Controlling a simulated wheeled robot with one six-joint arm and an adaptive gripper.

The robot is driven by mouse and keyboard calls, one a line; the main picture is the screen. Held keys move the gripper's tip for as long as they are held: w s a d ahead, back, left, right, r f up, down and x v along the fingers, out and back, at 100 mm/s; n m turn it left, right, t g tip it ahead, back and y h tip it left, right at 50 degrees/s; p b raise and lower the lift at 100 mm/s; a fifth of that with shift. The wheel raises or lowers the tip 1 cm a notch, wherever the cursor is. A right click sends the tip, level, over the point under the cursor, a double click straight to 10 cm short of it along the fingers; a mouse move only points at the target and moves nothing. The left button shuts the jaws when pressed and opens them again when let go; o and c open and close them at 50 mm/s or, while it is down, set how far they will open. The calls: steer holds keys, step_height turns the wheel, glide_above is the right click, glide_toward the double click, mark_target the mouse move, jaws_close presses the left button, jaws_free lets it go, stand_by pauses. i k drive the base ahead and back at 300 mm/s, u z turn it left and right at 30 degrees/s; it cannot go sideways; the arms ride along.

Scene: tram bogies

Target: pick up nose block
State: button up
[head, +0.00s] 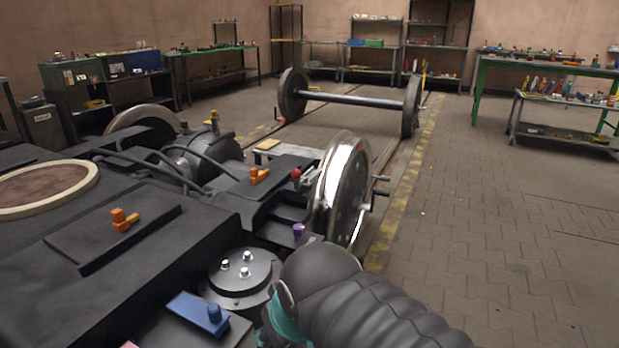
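No part is clearly marked as the nose block, and I cannot tell which of the loose parts it is. An orange stepped block (124,220) sits on a dark plate of the bogie, with a similar orange block (259,175) farther back. A blue plate with a blue knob (200,312) lies at the near edge of the bogie. A small purple part (298,230) and a red knob (296,173) sit by the near wheel. My dark ribbed arm reaches in at the bottom; my gripper's fingers do not show.
The dark bogie frame (140,275) fills the left. A round cover with bolts (243,272) is beside my arm. The bright wheel (343,190) stands beyond it. A wheelset (350,99) stands on the track behind. Benches line the walls. The paved floor (500,220) at right is clear.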

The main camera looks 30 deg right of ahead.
mark_target(255, 177)
steer(key=z, duration=0.35)
steer(key=k, duration=0.4)
steer(key=z, duration=1.3)
steer(key=i, duration=1.4)
steer(key=u, duration=1.2)
steer(key=i, duration=0.7)
steer(key=u, duration=0.8)
